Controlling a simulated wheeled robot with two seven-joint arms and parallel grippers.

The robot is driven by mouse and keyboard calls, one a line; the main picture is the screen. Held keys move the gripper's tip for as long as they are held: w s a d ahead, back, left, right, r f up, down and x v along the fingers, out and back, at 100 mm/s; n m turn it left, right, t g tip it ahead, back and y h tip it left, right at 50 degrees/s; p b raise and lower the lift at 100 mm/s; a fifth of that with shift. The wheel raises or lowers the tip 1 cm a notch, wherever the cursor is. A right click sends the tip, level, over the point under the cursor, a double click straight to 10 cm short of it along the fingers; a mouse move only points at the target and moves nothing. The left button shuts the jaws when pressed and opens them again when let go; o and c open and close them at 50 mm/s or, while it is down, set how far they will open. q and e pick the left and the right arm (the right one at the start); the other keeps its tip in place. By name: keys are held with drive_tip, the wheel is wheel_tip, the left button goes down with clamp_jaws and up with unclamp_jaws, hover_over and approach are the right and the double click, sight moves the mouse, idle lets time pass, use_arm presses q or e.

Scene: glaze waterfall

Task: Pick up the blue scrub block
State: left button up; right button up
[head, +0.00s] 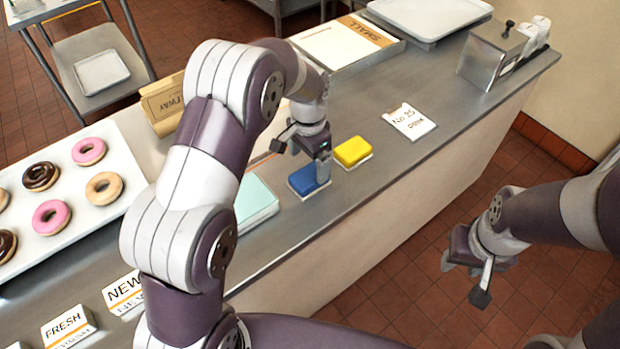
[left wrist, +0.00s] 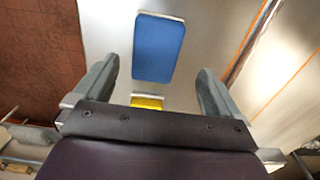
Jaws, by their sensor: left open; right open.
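The blue scrub block (head: 308,181) lies flat on the metal counter, blue side up with a pale layer below. My left gripper (head: 303,146) is open and empty above and just behind the block in the head view, partly in front of its right end. In the left wrist view the blue scrub block (left wrist: 159,47) lies beyond the two open fingers (left wrist: 155,85), roughly centred between them. A yellow block (head: 353,151) lies just to its right, and its edge shows in the wrist view (left wrist: 147,102). My right gripper (head: 467,268) is open and empty over the floor.
A mint-coloured stack (head: 255,199) lies left of the blue block. A white card (head: 409,121) lies right of the yellow block. A donut tray (head: 125,153) is at the left, a metal dispenser (head: 491,54) at the back right. The counter's front edge (head: 372,188) is close.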

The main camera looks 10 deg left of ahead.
sight(309, 175)
use_arm(q)
drive_tip(key=f, duration=0.2)
drive_tip(key=s+f+p, duration=0.1)
drive_tip(key=f, duration=0.1)
drive_tip(key=shift+d+f, duration=0.1)
drive_tip(key=shift+f, duration=0.35)
drive_tip(key=shift+w+f, duration=0.15)
drive_tip(key=c, duration=1.1)
